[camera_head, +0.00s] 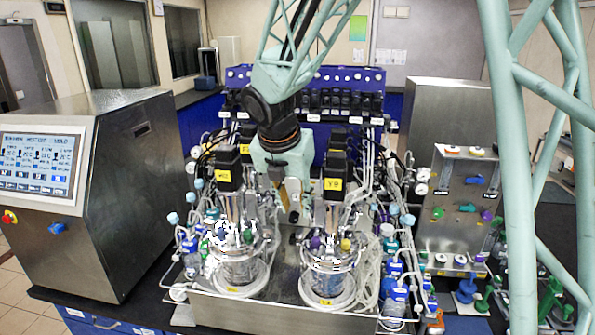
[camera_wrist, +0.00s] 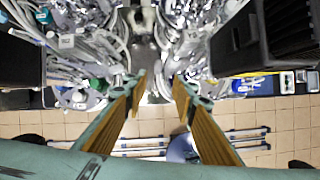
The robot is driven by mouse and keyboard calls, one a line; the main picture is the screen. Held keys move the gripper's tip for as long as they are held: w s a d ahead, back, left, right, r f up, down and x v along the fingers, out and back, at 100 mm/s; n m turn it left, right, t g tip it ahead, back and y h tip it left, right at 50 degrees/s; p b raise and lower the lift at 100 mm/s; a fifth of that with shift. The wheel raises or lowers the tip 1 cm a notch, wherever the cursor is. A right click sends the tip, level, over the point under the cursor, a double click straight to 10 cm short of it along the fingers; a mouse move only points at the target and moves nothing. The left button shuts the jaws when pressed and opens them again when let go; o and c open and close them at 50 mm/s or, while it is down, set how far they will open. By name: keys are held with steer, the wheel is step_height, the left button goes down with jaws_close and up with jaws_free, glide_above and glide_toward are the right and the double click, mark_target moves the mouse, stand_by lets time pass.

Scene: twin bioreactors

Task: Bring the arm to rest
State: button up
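My arm comes down from the top of the head view, and my gripper (camera_head: 294,205) hangs between the twin bioreactors, pointing down. The left bioreactor (camera_head: 240,265) and the right bioreactor (camera_head: 328,272) are glass vessels with metal lids, tubing and black motor tops bearing yellow labels. In the wrist view my gripper (camera_wrist: 160,87) shows two yellow-padded fingers with a clear gap and nothing held between them. Tubing lies close to both fingertips; whether they touch it I cannot tell. The fingertips are partly hidden in the head view.
A steel control cabinet with a screen (camera_head: 40,165) stands at left. A steel panel with coloured knobs (camera_head: 460,205) is at right. Dark motor housings (camera_wrist: 262,38) flank the gripper closely. Tiled floor (camera_wrist: 285,135) shows beyond the bench edge in the wrist view.

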steer(key=s+d+m+b, duration=0.9)
steer(key=s+d+m, duration=0.6)
steer(key=s+d, duration=0.35)
steer(key=s+d+f+m+b, duration=0.1)
steer(key=s+f+m+b, duration=0.2)
steer(key=s, duration=0.5)
steer(key=s+d+f+m+y+b, duration=0.1)
steer(key=s+d+f+m+b, duration=0.1)
steer(key=s+m+b, duration=0.3)
steer(key=s+d+f+m+b, duration=0.1)
steer(key=s+f+m+b, duration=0.3)
steer(key=s+m, duration=0.5)
steer(key=s, duration=0.3)
steer(key=shift+s+d+f, duration=0.15)
steer(key=shift+s+f, duration=0.05)
steer(key=shift+s, duration=0.15)
